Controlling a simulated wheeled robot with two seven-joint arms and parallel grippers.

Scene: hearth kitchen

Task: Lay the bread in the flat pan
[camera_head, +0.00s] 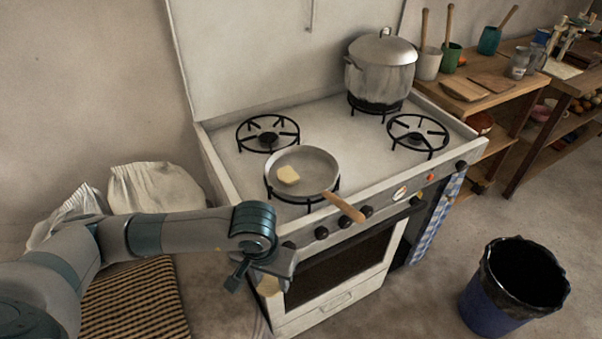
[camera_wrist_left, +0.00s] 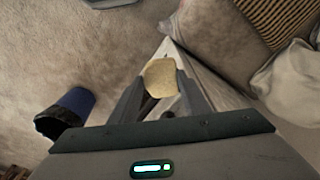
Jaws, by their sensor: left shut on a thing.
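The flat pan (camera_head: 317,164) sits on the front left burner of the stove, its wooden handle (camera_head: 343,207) pointing toward the front right. A small pale yellow piece (camera_head: 288,175) lies in it. My left gripper (camera_head: 262,281) is in front of the stove's left front corner, below the stove top. It is shut on the bread (camera_head: 268,287), a pale tan slice mostly hidden by the gripper in the head view. In the left wrist view, the bread (camera_wrist_left: 161,77) shows between the two fingertips. My right gripper is not in view.
A lidded pot (camera_head: 380,75) stands on the back right burner. The other two burners are bare. Knobs line the stove front (camera_head: 335,275). A blue bin (camera_head: 512,290) stands on the floor at right. Sacks (camera_head: 155,187) and a striped cushion (camera_head: 135,300) lie at left.

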